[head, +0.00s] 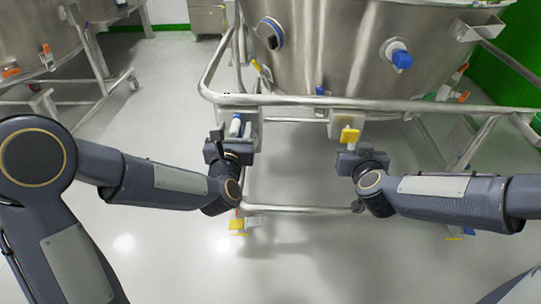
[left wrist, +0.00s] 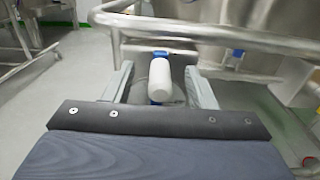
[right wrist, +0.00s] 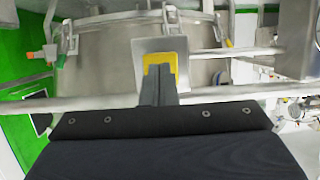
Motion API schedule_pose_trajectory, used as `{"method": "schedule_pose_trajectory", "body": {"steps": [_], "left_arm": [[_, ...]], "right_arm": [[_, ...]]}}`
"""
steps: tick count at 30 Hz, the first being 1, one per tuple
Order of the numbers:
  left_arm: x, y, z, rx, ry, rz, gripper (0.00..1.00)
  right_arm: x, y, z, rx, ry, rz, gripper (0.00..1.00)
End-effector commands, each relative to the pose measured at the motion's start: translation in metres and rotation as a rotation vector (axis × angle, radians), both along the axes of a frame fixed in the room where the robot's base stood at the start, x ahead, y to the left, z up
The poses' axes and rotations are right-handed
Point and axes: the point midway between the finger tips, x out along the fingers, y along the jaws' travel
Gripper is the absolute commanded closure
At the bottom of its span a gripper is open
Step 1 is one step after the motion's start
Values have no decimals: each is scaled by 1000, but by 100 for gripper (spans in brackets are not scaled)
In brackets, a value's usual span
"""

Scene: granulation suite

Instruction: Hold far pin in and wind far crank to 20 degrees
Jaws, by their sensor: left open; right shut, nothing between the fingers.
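A white crank grip (head: 236,126) with a blue end stands at a plate on the left part of the vessel's tubular frame. In the left wrist view the white grip (left wrist: 160,78) lies between the two fingers of my left gripper (left wrist: 158,88), which is open with gaps on both sides. My left gripper (head: 233,140) hides part of the crank. A yellow pin (head: 350,134) sits on a plate to the right. My right gripper (head: 350,149) is shut with nothing held, its tips in front of the yellow pin (right wrist: 164,60); whether they touch it is unclear.
The steel vessel (head: 330,50) stands above its frame, whose front rail (head: 370,104) runs just behind my grippers. A yellow-marked foot or caster (head: 238,226) is below on the left. Another vessel on a stand (head: 35,35) is at upper left. The left floor is clear.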

Motion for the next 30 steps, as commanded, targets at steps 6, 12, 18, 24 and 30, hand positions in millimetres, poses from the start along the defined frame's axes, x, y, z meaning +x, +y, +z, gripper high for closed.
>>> {"method": "schedule_pose_trajectory", "body": {"steps": [6, 12, 18, 24, 30], "left_arm": [[0, 0, 0, 0, 0, 0, 49], [0, 0, 0, 0, 0, 0, 49], [0, 0, 0, 0, 0, 0, 49], [0, 0, 0, 0, 0, 0, 49], [0, 0, 0, 0, 0, 0, 49]], "right_arm": [[0, 0, 0, 0, 0, 0, 100], [1, 0, 0, 0, 0, 0, 100], [9, 0, 0, 1, 0, 1, 100], [17, 0, 0, 1, 0, 1, 100], [25, 0, 0, 0, 1, 0, 100]]}}
